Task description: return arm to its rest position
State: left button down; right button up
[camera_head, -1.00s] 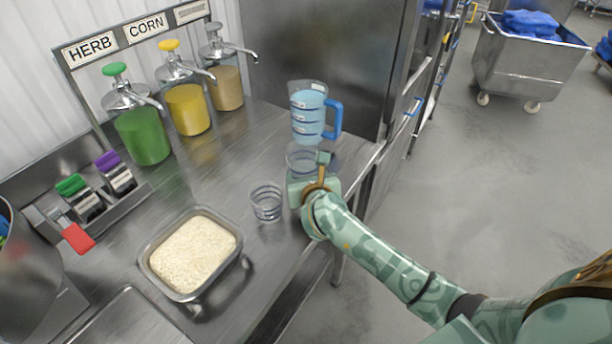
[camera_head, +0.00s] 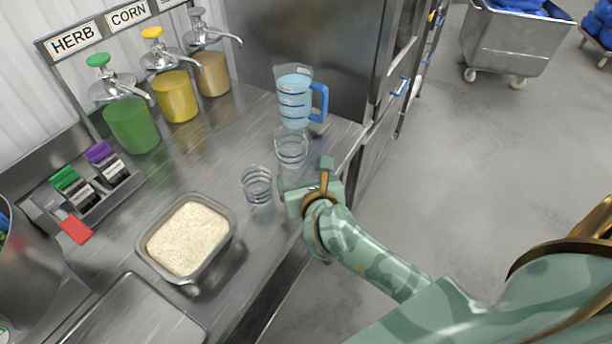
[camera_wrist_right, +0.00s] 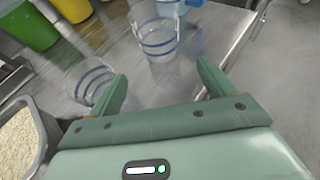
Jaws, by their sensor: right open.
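My right gripper (camera_head: 307,181) is open and empty at the counter's right edge in the head view. It is pale green and sits just right of one clear cup (camera_head: 257,185) and in front of another clear cup (camera_head: 291,149). In the right wrist view its two fingers (camera_wrist_right: 160,88) are spread, with nothing held between them. The farther cup also shows beyond the fingers in the wrist view (camera_wrist_right: 157,40), and the nearer cup is by the left finger (camera_wrist_right: 88,80). My left gripper is not in view.
A pitcher (camera_head: 294,97) of blue liquid stands behind the cups. A metal pan (camera_head: 232,225) of rice is at the front. Green, yellow and tan pump dispensers (camera_head: 132,124) line the back wall. The floor right of the steel counter (camera_head: 215,165) is open.

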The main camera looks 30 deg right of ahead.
jog(key=shift+s+a+r, duration=0.15)
jog(key=shift+s+r, duration=0.1)
jog(key=shift+s, duration=0.35)
